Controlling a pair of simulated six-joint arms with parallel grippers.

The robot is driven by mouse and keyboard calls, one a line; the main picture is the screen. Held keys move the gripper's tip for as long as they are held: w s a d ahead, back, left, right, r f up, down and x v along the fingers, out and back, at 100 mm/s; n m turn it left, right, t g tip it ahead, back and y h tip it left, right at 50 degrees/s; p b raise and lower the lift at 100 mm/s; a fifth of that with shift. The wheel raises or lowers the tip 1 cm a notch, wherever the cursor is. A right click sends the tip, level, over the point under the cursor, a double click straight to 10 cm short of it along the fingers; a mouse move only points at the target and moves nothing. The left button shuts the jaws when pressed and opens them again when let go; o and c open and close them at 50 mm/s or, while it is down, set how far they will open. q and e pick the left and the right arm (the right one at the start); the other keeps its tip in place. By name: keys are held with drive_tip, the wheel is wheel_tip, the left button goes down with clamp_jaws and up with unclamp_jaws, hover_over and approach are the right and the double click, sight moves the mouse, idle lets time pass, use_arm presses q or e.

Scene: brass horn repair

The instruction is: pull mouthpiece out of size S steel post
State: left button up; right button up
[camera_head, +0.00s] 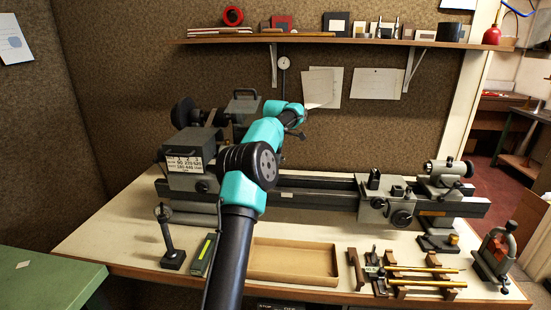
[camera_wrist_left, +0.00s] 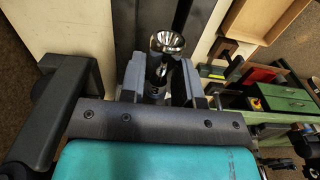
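A silver mouthpiece (camera_wrist_left: 167,43) shows in the left wrist view with its round cup towards the camera. My left gripper (camera_wrist_left: 162,75) has a finger on each side of its narrower lower part and appears closed on it. No post shows under the mouthpiece there. In the head view my left arm comes up from the bottom and its gripper (camera_head: 297,130) is over the lathe bed; the mouthpiece cannot be made out there. A dark upright post (camera_head: 167,236) on a flat base stands at the bench's left front; no size mark is readable. My right gripper is not in view.
The lathe (camera_head: 320,197) runs along the back of the bench. A shallow cardboard tray (camera_head: 293,276) lies at the front middle, with a slim green-marked box (camera_head: 202,256) to its left. Wooden supports with brass tubes (camera_head: 425,282) are to its right. A shelf (camera_head: 330,40) hangs behind.

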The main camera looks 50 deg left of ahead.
use_arm(q)
clamp_jaws()
drive_tip(key=shift+w+d, duration=0.1)
drive_tip(key=shift+w+d, duration=0.8)
drive_tip(key=shift+d, duration=0.15)
drive_tip(key=shift+w+d, duration=0.75)
drive_tip(key=shift+d, duration=0.2)
drive_tip(key=s+d+r, duration=0.3)
drive_tip(key=s+r, duration=0.1)
drive_tip(key=r, duration=0.1)
idle(0.7)
